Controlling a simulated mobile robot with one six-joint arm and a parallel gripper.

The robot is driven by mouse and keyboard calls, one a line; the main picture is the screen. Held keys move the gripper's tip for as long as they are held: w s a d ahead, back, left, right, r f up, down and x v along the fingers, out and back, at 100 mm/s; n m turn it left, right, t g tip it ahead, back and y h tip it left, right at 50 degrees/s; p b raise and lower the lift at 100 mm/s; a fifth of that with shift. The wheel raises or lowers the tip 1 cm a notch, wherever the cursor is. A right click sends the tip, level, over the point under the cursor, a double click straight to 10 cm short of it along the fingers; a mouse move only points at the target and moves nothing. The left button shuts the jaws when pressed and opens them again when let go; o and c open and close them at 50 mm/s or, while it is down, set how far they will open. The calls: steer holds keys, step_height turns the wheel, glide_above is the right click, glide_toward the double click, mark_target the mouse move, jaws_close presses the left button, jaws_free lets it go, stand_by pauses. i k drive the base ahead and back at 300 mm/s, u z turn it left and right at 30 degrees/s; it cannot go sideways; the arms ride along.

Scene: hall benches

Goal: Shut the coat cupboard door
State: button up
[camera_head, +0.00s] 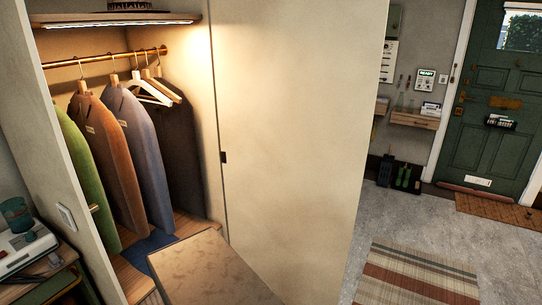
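The coat cupboard (87,160) stands open at the left, with its lit inside showing. A tall, plain cream panel, which looks like the cupboard door (290,130), stands open to the right of the opening. A small dark fitting (223,157) sits at its left edge; I cannot tell whether it is a hinge or a catch. No handle shows on the face towards me. My gripper is not in view.
Coats (147,150) hang from a brass rail (115,55). A tan, flat-topped block (210,270) stands low before the opening; I cannot tell what it is. A side table (40,262) is at left. Grey floor with a striped rug (415,275) lies right, towards a green door (490,135).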

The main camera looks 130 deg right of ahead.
mark_target(297, 81)
steer(key=u, duration=0.1)
steer(key=k, duration=1.45)
steer(key=z, duration=1.6)
steer(key=k, duration=0.25)
steer(key=z, duration=2.45)
